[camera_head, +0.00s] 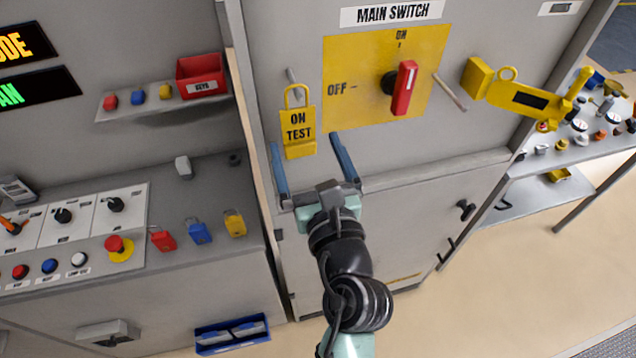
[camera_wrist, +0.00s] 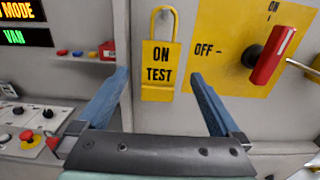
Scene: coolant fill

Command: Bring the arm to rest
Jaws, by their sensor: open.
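My gripper (camera_head: 310,166) is open and empty in front of the main switch cabinet. Its two blue fingers also show wide apart in the wrist view (camera_wrist: 158,88). A yellow tag reading "ON TEST" (camera_head: 299,133) hangs on a peg of the cabinet, just beyond the fingertips; in the wrist view the tag (camera_wrist: 158,75) shows between and beyond them. The fingers look apart from the tag. The red switch handle (camera_head: 404,88) on the yellow plate (camera_head: 350,65) stands near upright, tilted slightly, toward the ON mark. My arm reaches up from the bottom of the head view.
A yellow lockout device (camera_head: 520,97) is on the cabinet's right, near a bare peg (camera_head: 450,92). At left are a shelf with a red keys box (camera_head: 201,76) and a control desk (camera_head: 200,270) with padlocks. A parts table (camera_head: 590,150) stands at right. Floor is clear at lower right.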

